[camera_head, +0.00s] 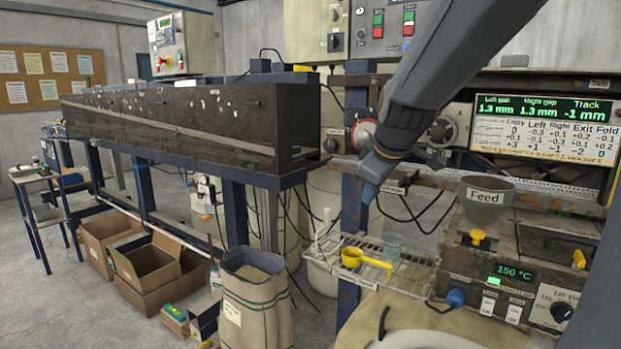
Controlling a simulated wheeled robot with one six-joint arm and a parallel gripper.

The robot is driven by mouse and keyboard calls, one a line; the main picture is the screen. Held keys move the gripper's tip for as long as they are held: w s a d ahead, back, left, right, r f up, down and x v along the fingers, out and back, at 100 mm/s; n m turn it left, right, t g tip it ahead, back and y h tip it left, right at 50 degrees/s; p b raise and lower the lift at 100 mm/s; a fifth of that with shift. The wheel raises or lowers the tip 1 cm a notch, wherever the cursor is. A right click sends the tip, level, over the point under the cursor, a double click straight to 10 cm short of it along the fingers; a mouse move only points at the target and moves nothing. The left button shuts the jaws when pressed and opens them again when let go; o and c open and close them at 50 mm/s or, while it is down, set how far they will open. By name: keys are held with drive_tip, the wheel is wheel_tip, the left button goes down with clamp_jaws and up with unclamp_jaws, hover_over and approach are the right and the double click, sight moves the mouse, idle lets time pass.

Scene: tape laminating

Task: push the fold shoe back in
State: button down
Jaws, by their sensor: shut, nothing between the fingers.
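My gripper (368,196) hangs from my grey arm, which comes down from the top right. It points downward in front of a dark blue upright post of the machine, and its narrow tip looks shut and empty. It is above the wire shelf, and I see no contact with anything. I cannot make out the fold shoe for certain; my arm covers part of the machine front. A display panel (545,129) at the right reads 1.3 mm for the left and right gaps, -1 mm for track, and has a Fold column.
A wire shelf (400,264) below my gripper holds a yellow scoop (352,257) and a clear cup (392,242). A grey Feed hopper (487,196) and a 150 °C control box (516,272) stand right. A sack (255,312) and cardboard boxes (108,236) stand on the floor left.

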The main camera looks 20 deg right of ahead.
drive_tip(key=w+d, duration=0.1)
drive_tip(key=w+d+f+p, duration=0.1)
drive_tip(key=w+d, duration=0.1)
drive_tip(key=shift+w+d, duration=0.15)
drive_tip(key=shift+w, duration=0.1)
